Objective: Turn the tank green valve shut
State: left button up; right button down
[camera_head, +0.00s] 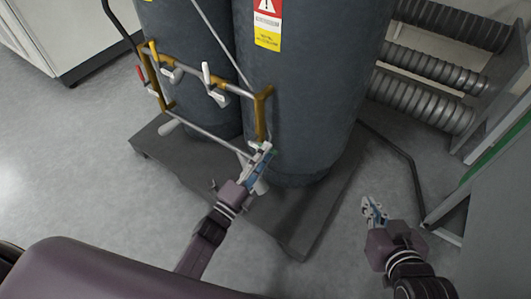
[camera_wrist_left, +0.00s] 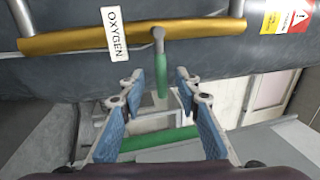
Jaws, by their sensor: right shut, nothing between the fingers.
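The green valve handle (camera_wrist_left: 162,78) hangs from a metal stem on the brass pipe (camera_wrist_left: 75,40) in the left wrist view. A white OXYGEN tag (camera_wrist_left: 116,34) is on that pipe. My left gripper (camera_head: 262,160) is at the lower front of the dark tank (camera_head: 310,70) in the head view. In the left wrist view my left gripper (camera_wrist_left: 157,84) is open, with blue-padded fingers on either side of the handle's line. I cannot tell whether they touch it. The gripper largely hides the handle in the head view. My right gripper (camera_head: 375,211) is shut and empty, right of the tanks.
A second dark tank (camera_head: 190,40) stands left, on the same dark platform (camera_head: 305,225). White-handled valves (camera_head: 213,85) and a red handle (camera_head: 141,72) sit on the piping. Ribbed hoses (camera_head: 430,70) and a metal frame stand right. The floor at left is clear.

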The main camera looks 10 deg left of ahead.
pick_arm(q)
jog(key=v, duration=1.1)
jog(key=shift+s, duration=0.2)
